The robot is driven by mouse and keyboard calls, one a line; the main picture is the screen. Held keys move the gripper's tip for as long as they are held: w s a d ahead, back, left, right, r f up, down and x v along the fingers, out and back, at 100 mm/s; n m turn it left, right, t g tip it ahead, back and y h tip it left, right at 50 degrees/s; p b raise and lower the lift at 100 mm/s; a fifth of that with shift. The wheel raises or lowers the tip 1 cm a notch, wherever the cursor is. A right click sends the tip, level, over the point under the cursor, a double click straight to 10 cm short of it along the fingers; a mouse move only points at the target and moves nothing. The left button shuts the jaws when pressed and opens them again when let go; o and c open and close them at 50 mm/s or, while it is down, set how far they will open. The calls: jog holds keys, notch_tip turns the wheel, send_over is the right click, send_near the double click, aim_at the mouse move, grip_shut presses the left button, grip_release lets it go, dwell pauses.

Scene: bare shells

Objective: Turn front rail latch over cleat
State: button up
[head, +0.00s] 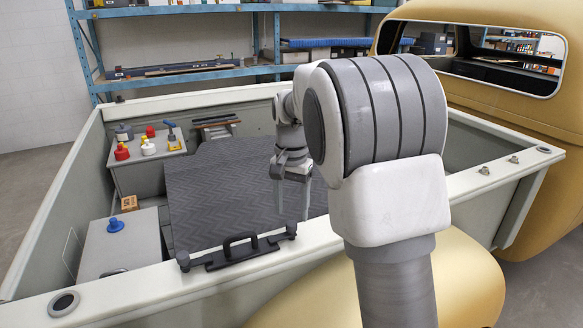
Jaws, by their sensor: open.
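A black handle-like fitting (243,250) lies along the near rail (150,290) of the pickup bed. It has a raised grip in the middle and a dark round post at each end. I cannot tell which part is the latch and which is the cleat, or whether one covers the other. My gripper (291,207) points down over the bed, behind the fitting's right end and apart from it. Its two fingers are spread and nothing is between them. My forearm hides part of the near rail to the right.
A grey box with a blue knob (115,225) stands in the bed's near left corner. Red, white and blue-topped items stand on a grey box (150,175) farther back. A dark ribbed mat (220,195) covers the bed floor. The yellow cab (490,110) stands at right.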

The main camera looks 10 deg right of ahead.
aim_at(292, 223)
notch_tip(292, 223, up, 14)
jog(key=shift+p, duration=0.3)
jog(key=s+n+t, duration=0.3)
jog(key=s+n, duration=0.1)
jog(key=s, duration=1.1)
jog(key=shift+s+d+r, duration=0.2)
jog(key=shift+r, duration=0.2)
jog(key=s+f+n+t, duration=0.1)
jog(key=s+f, duration=0.1)
jog(key=s, duration=0.2)
jog(key=s+f+n, duration=0.1)
jog(key=s+f, duration=0.2)
jog(key=s+f+n+t, duration=0.1)
jog(key=s+f, duration=0.1)
jog(key=s, duration=0.2)
jog(key=shift+s+a+f+t, duration=0.3)
jog(key=shift+c, duration=0.4)
jog(key=shift+s+f+n, duration=0.15)
jog(key=shift+n, duration=0.15)
jog(key=shift+c, duration=0.7)
jog(key=shift+d, duration=0.1)
